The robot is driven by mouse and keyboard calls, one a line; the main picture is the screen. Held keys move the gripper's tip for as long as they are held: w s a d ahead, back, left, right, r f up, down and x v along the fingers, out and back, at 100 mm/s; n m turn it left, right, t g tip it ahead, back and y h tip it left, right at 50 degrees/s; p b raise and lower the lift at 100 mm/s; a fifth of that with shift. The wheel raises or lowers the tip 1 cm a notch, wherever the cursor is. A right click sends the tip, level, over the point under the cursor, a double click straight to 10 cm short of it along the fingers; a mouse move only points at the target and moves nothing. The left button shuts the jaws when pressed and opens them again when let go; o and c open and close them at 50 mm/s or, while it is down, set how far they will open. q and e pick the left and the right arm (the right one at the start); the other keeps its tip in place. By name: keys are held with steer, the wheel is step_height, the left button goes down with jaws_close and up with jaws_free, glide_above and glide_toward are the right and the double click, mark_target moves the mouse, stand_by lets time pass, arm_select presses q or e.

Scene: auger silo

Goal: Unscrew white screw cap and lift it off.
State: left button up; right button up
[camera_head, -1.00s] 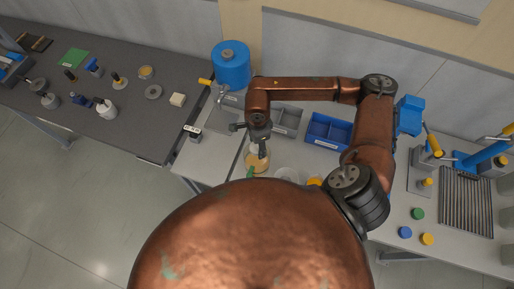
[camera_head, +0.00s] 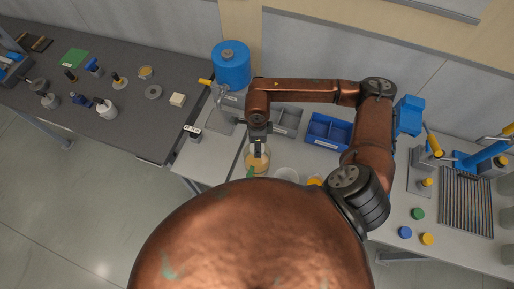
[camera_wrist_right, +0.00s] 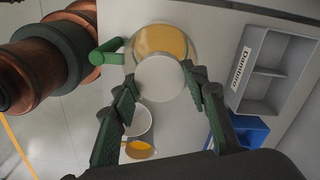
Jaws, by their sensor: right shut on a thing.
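The white screw cap (camera_wrist_right: 160,78) shows as a round disc in the right wrist view, over a clear jar with yellow contents (camera_wrist_right: 163,40). My right gripper (camera_wrist_right: 159,76) has its two green fingers on opposite sides of the cap and is shut on it. I cannot tell whether the cap still sits on the jar's thread. In the head view the right gripper (camera_head: 257,148) points down over the jar (camera_head: 257,162) on the pale table, and the cap is mostly hidden. A green part (camera_wrist_right: 105,52) sticks out beside the jar.
A clear cup (camera_wrist_right: 138,122) stands close to the jar, with a yellow-orange item (camera_wrist_right: 139,149) beside it. A grey bin (camera_head: 286,121) and a blue bin (camera_head: 328,132) stand behind. A blue-topped silo (camera_head: 231,66) is at the back left.

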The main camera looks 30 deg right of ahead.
steer(key=n, duration=0.5)
steer(key=shift+n, duration=0.3)
steer(key=shift+c, duration=0.2)
steer(key=n, duration=0.6)
steer(key=shift+r, duration=0.8)
steer(key=shift+r+p, duration=0.7)
steer(key=shift+r, duration=1.4)
